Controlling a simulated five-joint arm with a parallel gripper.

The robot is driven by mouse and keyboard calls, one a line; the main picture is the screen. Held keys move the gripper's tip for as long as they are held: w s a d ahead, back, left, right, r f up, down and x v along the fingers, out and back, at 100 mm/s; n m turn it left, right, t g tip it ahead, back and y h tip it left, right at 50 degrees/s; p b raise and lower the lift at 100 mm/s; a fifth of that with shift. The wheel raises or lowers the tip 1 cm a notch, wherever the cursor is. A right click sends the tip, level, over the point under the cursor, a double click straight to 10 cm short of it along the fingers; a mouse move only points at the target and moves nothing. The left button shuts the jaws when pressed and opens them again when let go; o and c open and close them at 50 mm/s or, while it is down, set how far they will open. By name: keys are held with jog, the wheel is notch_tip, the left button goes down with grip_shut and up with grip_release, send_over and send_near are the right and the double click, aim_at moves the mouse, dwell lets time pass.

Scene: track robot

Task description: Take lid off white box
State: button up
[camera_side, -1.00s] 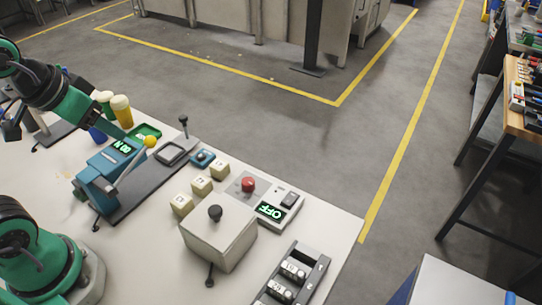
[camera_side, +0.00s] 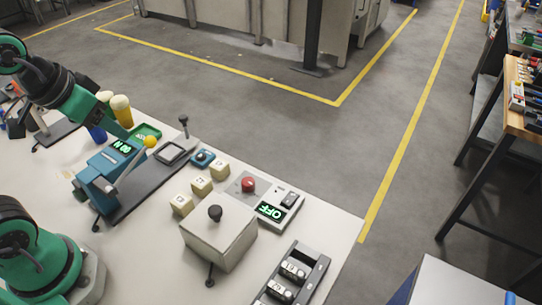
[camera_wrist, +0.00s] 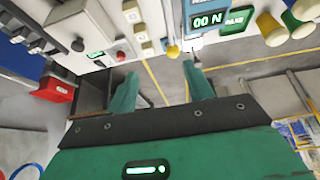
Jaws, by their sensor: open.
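The white box (camera_side: 222,245) stands on the bench near its front right, with its lid (camera_side: 208,228) on top. A dark round knob (camera_side: 215,213) rises from the lid. In the wrist view the box (camera_wrist: 85,24) shows at the upper left, cut by the top edge. My gripper (camera_wrist: 160,76) is open and empty, with both green fingers apart. It is well away from the box, and nothing lies between the fingers but distant floor. In the side view my arm is at the upper left, beyond the teal lever device.
Near the box are cream blocks (camera_side: 201,186), a red button (camera_side: 248,184), a switch unit reading OFF (camera_side: 283,204) and a dark rack (camera_side: 290,274). The teal device (camera_side: 108,170) with a yellow-knobbed lever stands to the left.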

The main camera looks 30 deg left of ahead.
jog(key=w+d+f+m+g, duration=0.25)
jog(key=w+d, duration=0.25)
jog(key=d, duration=0.4)
jog(key=m+g, duration=0.2)
jog(key=g, duration=0.1)
send_over(215, 209)
notch_tip(215, 209, down, 6)
jog(key=shift+w+r, duration=0.1)
jog(key=shift+w, duration=0.05)
jog(key=shift+s+f, duration=0.2)
jog(key=shift+f, duration=3.7)
grip_shut()
jog(key=shift+r, duration=0.15)
